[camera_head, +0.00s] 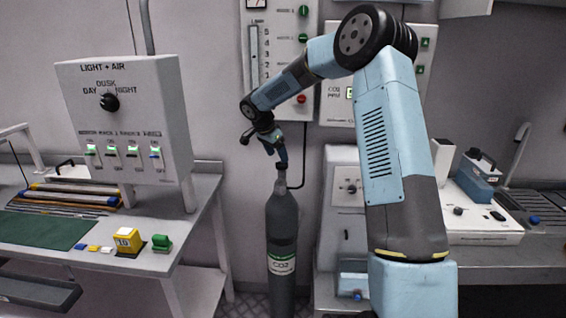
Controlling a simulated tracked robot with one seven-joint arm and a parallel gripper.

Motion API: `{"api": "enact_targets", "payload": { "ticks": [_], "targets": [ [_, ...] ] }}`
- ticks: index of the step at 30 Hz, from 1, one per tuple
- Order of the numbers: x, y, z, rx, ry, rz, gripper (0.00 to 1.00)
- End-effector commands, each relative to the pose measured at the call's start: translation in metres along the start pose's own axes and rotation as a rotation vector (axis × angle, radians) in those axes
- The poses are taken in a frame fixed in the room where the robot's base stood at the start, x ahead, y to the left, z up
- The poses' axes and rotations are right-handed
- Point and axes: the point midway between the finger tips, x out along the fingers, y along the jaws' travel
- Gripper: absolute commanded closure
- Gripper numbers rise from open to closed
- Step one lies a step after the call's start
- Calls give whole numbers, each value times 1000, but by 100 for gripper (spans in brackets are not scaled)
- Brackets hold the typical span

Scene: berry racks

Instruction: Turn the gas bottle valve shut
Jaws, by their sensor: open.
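The gas bottle (282,232) is a tall dark grey cylinder with a green-edged CO2 label, standing upright on the floor in the middle of the head view. Its valve (281,168) is a small dark knob on the neck at the top.
A LIGHT + AIR panel (128,130) stands on the left bench (190,232). A yellow block (127,240) and a green block (161,243) lie on that bench. A wall panel with a gauge (254,100) is behind my arm. A white cabinet (343,225) stands close right of the bottle.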

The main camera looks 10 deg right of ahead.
Motion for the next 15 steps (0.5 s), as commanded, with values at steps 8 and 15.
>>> {"api": "enact_targets", "payload": {
  "ticks": [8,15],
  "targets": [
    [36,0,0,0,-1,0,26],
    [44,0,0,1,0,0,26]
  ]
}}
